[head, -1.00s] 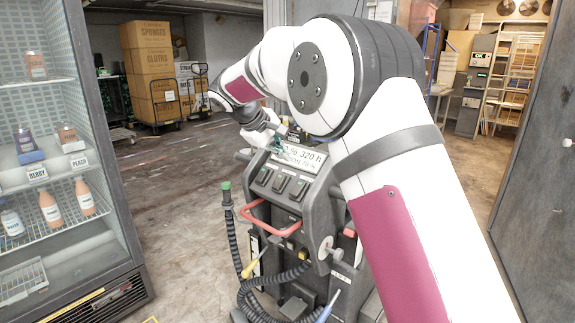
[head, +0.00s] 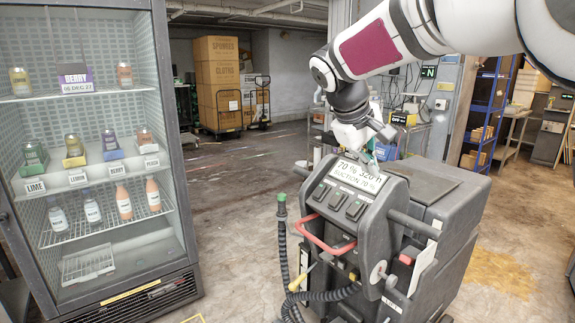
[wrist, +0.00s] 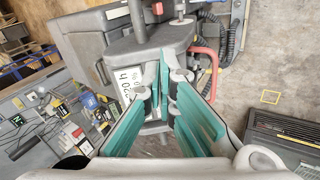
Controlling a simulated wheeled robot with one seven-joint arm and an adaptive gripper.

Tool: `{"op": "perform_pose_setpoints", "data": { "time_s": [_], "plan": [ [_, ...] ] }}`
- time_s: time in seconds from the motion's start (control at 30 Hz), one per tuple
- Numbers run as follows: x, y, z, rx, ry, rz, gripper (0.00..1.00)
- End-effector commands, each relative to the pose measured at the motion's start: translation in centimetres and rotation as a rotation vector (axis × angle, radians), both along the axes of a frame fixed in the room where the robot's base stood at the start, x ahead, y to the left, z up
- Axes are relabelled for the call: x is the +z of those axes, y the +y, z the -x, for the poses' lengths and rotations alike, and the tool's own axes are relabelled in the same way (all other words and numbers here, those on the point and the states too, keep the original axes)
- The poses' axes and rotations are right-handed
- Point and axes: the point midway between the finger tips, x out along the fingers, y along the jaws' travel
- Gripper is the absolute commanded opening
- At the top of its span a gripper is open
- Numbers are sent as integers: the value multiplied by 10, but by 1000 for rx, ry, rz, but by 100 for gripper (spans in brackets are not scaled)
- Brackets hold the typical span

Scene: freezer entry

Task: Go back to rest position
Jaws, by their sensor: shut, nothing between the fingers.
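My arm reaches in from the upper right in the head view. My gripper (head: 371,146) hangs above the grey floor machine, close to its display, and part of it is hard to make out at this size. In the wrist view its teal fingers (wrist: 164,80) hold nothing and point toward the machine. I cannot tell from the head view how much gap lies between fingertips and machine.
The floor machine (head: 375,205), with a red handle (head: 326,236) and a black hose, stands just below the gripper. A display fridge (head: 160,200) with bottles is on the left. Cardboard boxes (head: 218,75) stand behind. Open floor (head: 235,190) lies between fridge and machine.

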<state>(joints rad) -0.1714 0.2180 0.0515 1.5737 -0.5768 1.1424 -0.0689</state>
Motion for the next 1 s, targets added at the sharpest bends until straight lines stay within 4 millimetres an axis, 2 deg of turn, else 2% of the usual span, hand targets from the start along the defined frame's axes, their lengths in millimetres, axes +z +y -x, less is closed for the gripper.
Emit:
{"op": "perform_pose_setpoints", "data": {
  "time_s": [0.03, 0.27, 0.47, 0.6, 0.7, 0.8, 0.9, 1.0],
  "plan": [
    [9, -6, 25, -20, -6, -31, 0],
    [16, -20, 131, -115, -26, -188, 0],
    [3, -22, 222, -201, -50, -329, 0],
    [-15, -19, 280, -264, -73, -429, 0],
    [-30, -14, 315, -302, -86, -493, 0],
    [-44, -9, 339, -332, -98, -542, 0],
    [-54, -6, 354, -352, -104, -574, 0],
    [-59, -4, 360, -363, -108, -591, 0]
  ]
}}
